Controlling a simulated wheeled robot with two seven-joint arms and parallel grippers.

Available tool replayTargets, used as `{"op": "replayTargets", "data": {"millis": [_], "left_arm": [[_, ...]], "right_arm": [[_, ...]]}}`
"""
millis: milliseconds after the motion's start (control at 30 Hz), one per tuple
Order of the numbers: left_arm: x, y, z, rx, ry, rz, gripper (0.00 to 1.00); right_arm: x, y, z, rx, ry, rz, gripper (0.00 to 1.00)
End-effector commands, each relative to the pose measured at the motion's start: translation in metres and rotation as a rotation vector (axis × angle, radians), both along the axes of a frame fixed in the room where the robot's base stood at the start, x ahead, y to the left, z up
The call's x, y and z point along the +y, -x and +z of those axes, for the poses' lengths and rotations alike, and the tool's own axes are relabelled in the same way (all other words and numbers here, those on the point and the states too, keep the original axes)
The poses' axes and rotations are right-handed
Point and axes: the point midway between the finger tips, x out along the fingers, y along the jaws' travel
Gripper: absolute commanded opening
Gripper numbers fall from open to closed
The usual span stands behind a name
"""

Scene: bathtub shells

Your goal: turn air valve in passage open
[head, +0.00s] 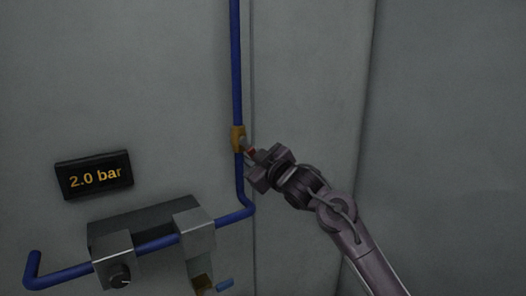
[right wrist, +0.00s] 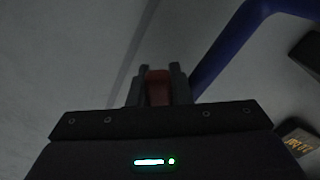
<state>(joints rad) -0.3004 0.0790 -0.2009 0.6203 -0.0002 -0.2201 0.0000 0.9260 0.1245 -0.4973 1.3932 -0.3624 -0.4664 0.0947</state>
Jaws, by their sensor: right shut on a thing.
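The air valve (head: 238,139) is a brass-coloured body on the vertical blue pipe (head: 236,60) against the grey wall. Its small red handle (head: 251,152) sticks out to the right of the body. My right gripper (head: 255,158) reaches in from the lower right and is shut on that handle. In the right wrist view, the red handle (right wrist: 158,88) sits between the two dark fingers, with the blue pipe (right wrist: 225,50) to the right. The fingers hide part of the handle. My left gripper is not in view.
A dark display (head: 94,176) on the wall reads 2.0 bar. Below it, a grey metal block (head: 193,232) with a black knob (head: 119,275) sits around the lower blue pipe. A small brass and blue part (head: 203,284) shows beneath. The wall to the right is bare.

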Motion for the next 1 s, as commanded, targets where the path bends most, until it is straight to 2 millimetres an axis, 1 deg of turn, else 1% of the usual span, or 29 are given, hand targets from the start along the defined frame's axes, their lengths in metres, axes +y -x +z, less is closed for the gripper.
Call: {"op": "replayTargets", "data": {"millis": [200,500,733,1000], "left_arm": [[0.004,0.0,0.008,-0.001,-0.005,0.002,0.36],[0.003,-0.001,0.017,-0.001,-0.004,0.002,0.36],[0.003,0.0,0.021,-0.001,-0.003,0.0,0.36],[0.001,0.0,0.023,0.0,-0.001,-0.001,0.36]], "right_arm": [[0.01,0.006,-0.007,0.119,-0.17,-0.002,0.0],[0.021,0.014,-0.009,0.243,-0.356,-0.003,0.0],[0.026,0.018,-0.01,0.299,-0.443,-0.001,0.0],[0.028,0.019,-0.011,0.323,-0.48,-0.002,0.0]]}}
